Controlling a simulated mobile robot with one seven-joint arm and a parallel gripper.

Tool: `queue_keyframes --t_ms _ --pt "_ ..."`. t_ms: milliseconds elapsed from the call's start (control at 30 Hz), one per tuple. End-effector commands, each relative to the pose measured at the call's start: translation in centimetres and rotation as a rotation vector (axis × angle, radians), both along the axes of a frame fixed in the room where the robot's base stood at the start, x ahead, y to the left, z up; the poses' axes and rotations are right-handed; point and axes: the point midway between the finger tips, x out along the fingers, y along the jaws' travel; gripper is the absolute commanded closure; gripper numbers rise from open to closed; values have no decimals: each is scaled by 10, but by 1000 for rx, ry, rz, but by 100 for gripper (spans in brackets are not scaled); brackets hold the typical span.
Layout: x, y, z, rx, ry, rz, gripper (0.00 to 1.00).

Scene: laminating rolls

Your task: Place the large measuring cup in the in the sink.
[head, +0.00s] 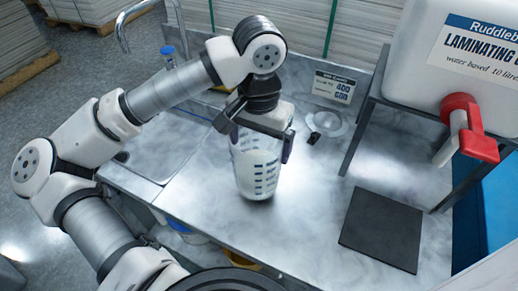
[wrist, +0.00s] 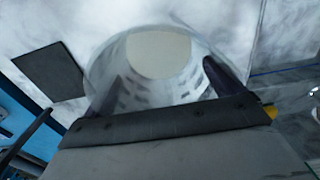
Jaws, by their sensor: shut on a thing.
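The large measuring cup (head: 257,170) is clear, with dark graduation marks and a pale, whitish lower part. My gripper (head: 262,131) is shut on it near the rim from above. The cup is upright; whether its base touches the counter I cannot tell. In the wrist view the cup (wrist: 160,55) shows between the two dark fingers of my gripper (wrist: 163,82), and I look down into it.
A grey marbled counter (head: 310,215) spreads around the cup. A black square mat (head: 383,229) lies to the right. A white glue container (head: 440,60) with a red tap (head: 470,135) stands on a metal frame. A small dark object (head: 313,137) and a sign (head: 335,87) are behind the cup.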

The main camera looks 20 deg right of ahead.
Motion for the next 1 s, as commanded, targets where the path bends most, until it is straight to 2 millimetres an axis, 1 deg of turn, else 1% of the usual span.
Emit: queue_keyframes --t_ms 100,233,700,733,767,1000 --pt "0 1 -17 -1 5 1 67" --pt "0 0 -30 -1 1 1 67" --pt "0 0 -36 0 0 1 67" --pt "0 0 -35 1 1 1 2" --pt "0 0 -35 0 1 1 0" --pt "0 0 -34 0 1 1 0"
